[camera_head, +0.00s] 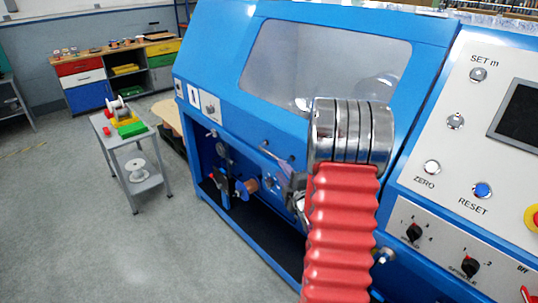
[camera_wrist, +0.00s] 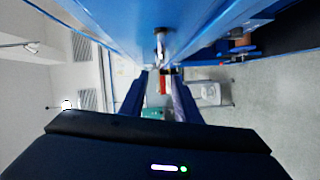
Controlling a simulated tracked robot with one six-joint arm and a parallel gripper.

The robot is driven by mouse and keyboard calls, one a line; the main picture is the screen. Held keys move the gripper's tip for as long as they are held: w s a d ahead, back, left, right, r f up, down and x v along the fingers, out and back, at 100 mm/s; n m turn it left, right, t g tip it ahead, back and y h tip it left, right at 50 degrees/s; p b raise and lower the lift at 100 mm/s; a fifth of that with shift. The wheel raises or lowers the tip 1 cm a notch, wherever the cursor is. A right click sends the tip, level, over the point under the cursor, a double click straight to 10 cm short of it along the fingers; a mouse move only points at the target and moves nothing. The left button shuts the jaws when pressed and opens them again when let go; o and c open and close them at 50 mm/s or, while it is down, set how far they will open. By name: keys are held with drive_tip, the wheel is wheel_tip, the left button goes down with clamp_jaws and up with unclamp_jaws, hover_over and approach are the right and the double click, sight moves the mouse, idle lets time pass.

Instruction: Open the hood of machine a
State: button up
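Machine a is the large blue machine in the head view, and its hood (camera_head: 230,50) is down, with a wide clear window (camera_head: 325,62). A slim metal handle (camera_head: 276,157) shows low on the hood's front, just left of my arm. In the wrist view a metal handle (camera_wrist: 160,44) stands out from the blue panel, ahead of the fingers and roughly centred between them. My gripper (camera_wrist: 158,92) is open, its two dark fingers apart with nothing seen between them. In the head view my arm hides most of the gripper, so contact with the handle cannot be told.
A control panel (camera_head: 470,150) with buttons, knobs and a dark screen is on the right. Below the hood is an open bay with a spool and fittings (camera_head: 235,180). A small grey trolley (camera_head: 135,160) stands left, with a workbench (camera_head: 115,70) behind. The floor between is clear.

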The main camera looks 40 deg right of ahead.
sight(269, 152)
drive_tip(key=x, duration=1.4)
drive_tip(key=shift+s, duration=0.1)
drive_tip(key=shift+c, duration=0.5)
clamp_jaws()
drive_tip(key=shift+a, duration=0.15)
